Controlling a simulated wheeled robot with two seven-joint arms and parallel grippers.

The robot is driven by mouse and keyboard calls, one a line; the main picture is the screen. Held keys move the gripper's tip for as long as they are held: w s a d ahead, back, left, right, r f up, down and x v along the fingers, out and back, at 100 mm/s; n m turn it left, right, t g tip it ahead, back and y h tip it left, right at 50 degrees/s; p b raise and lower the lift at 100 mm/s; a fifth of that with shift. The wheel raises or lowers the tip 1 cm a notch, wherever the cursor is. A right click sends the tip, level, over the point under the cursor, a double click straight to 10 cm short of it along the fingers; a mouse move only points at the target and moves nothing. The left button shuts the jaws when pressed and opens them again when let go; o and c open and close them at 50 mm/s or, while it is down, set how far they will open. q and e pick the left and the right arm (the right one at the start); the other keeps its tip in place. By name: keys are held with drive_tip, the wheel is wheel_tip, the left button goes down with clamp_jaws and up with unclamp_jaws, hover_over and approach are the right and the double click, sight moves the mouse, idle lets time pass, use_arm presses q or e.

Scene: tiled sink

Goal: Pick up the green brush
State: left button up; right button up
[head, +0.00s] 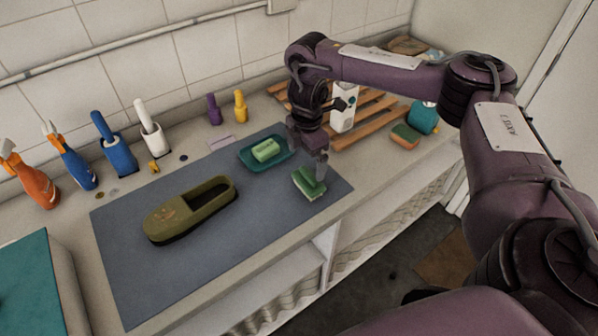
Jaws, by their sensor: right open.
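The green brush (306,185) lies on the right end of the grey-blue mat (270,215), with a green top and a pale lower edge. My right gripper (321,168) points down right at the brush, its fingertips over or beside the brush's right part. The jaws are open, and I cannot tell whether the fingers touch the brush. My left gripper is not in view.
A teal dish (285,160) with a green soap bar (265,150) sits just left of my gripper. An olive shoe (190,210) lies mid-mat. A wooden rack (365,131), a white bottle (342,120) and a sponge (405,136) stand behind right. Spray bottles (34,183) line the wall.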

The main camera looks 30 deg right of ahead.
sight(309, 173)
drive_tip(key=f, duration=0.2)
drive_tip(key=s+f, duration=0.1)
drive_tip(key=f, duration=0.1)
drive_tip(key=shift+s+d+f+b, duration=0.15)
drive_tip(key=shift+f+b, duration=0.05)
drive_tip(key=shift+b, duration=0.15)
drive_tip(key=shift+w+f+p, duration=0.15)
drive_tip(key=shift+f+p, duration=0.05)
drive_tip(key=shift+f, duration=0.55)
drive_tip(key=shift+w+f+p, duration=0.1)
drive_tip(key=shift+f+p, duration=0.1)
drive_tip(key=shift+f, duration=0.5)
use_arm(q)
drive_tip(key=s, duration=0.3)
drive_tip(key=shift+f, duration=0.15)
use_arm(e)
drive_tip(key=c, duration=0.8)
